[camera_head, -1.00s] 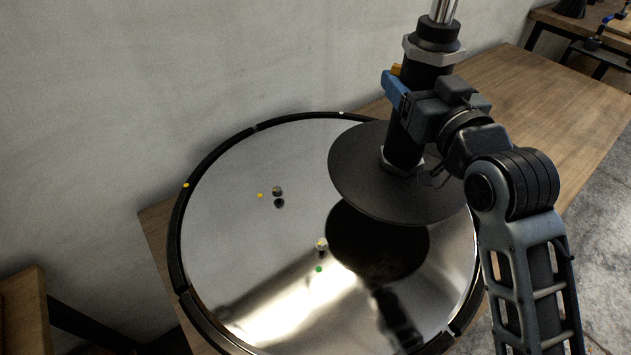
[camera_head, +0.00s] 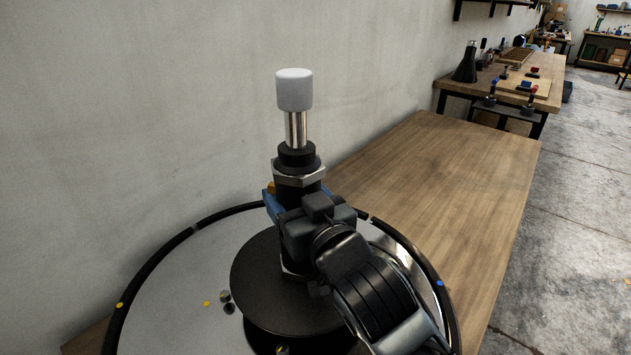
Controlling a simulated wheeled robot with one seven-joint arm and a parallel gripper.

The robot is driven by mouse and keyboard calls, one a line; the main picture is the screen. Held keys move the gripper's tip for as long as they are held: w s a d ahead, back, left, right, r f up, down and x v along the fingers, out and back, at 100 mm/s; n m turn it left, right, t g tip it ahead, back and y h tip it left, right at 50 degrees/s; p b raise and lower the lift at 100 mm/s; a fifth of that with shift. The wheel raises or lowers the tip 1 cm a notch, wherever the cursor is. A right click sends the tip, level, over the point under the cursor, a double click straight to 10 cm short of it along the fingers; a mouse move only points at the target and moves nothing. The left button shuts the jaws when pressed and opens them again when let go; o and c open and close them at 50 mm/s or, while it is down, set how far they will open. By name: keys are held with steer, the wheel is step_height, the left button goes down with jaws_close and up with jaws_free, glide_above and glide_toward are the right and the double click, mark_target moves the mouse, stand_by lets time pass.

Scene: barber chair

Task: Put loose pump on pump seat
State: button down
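The pump (camera_head: 298,165) is upright, with a pale grey cap, a shiny rod, a black body with metal nuts and a wide black disc at its base. My gripper (camera_head: 285,207) is shut around its black body; the far finger is mostly hidden. The pump's disc hangs over a round, mirror-like plate (camera_head: 165,285) with a black rim. A dark reflection shows below the disc, so it seems to be above the plate, though the gap is hard to judge. Small pegs (camera_head: 224,296) stand on the plate. I cannot tell which part is the pump seat.
Colour dots mark the plate, one yellow (camera_head: 119,305) and one blue (camera_head: 440,283) on the rim. A bare wooden table (camera_head: 440,175) extends behind to the right. A plain wall (camera_head: 180,110) stands close at the left. A farther bench (camera_head: 545,70) holds tools.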

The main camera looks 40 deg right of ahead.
steer(key=shift+w+a+f+b, duration=0.2)
steer(key=shift+a+f, duration=0.5)
steer(key=shift+f, duration=0.2)
steer(key=shift+w+a+f+b, duration=0.15)
steer(key=shift+a+f, duration=0.5)
steer(key=shift+f, duration=0.3)
steer(key=shift+w+a+f+b, duration=0.2)
steer(key=shift+a+f, duration=0.5)
steer(key=shift+f, duration=0.2)
steer(key=c, duration=0.6)
jaws_free()
steer(key=shift+f, duration=0.6)
steer(key=o, duration=0.5)
steer(key=shift+s+r, duration=0.1)
steer(key=shift+r, duration=0.05)
steer(key=s+b, duration=0.1)
steer(key=s, duration=0.2)
steer(key=s+a+b, duration=0.1)
steer(key=s, duration=0.3)
steer(key=s+a+b, duration=0.1)
steer(key=s, duration=0.2)
steer(key=shift+s, duration=0.4)
steer(key=shift+s+a+b, duration=0.1)
steer(key=shift+s+b, duration=0.2)
steer(key=shift+s, duration=0.15)
